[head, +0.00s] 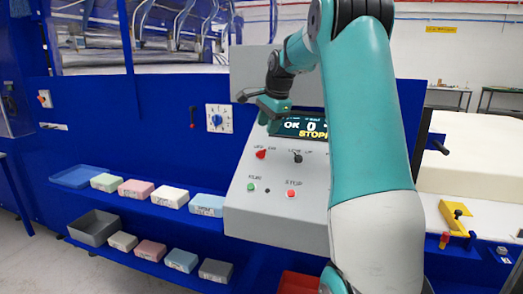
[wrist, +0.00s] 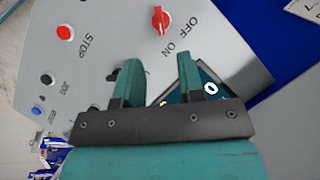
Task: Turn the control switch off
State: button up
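The control switch is a red knob (head: 261,154) on the sloped grey control panel (head: 270,222), beside OFF and ON labels. In the wrist view the red knob (wrist: 160,19) is upright in the picture, near the top edge; I cannot tell for sure which label it points to. My gripper (head: 250,97) is above the panel's upper left part, apart from the knob. In the wrist view my gripper (wrist: 158,72) has its two teal fingers spread with nothing between them. The knob lies beyond the fingertips.
A display (head: 300,126) reads "OK 0 STOP". A black lever (head: 297,157), a green button (head: 250,187) and a red STOP button (head: 291,194) share the panel. Foam blocks (head: 137,188) line blue shelves at left. A blue-white rotary switch (head: 218,119) is on the wall.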

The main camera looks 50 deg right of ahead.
aim_at(262, 151)
jog(key=p+x, duration=0.1)
jog(key=x, duration=0.8)
jog(key=shift+w+f, duration=0.15)
jog(key=shift+f, duration=0.2)
jog(key=c, duration=0.6)
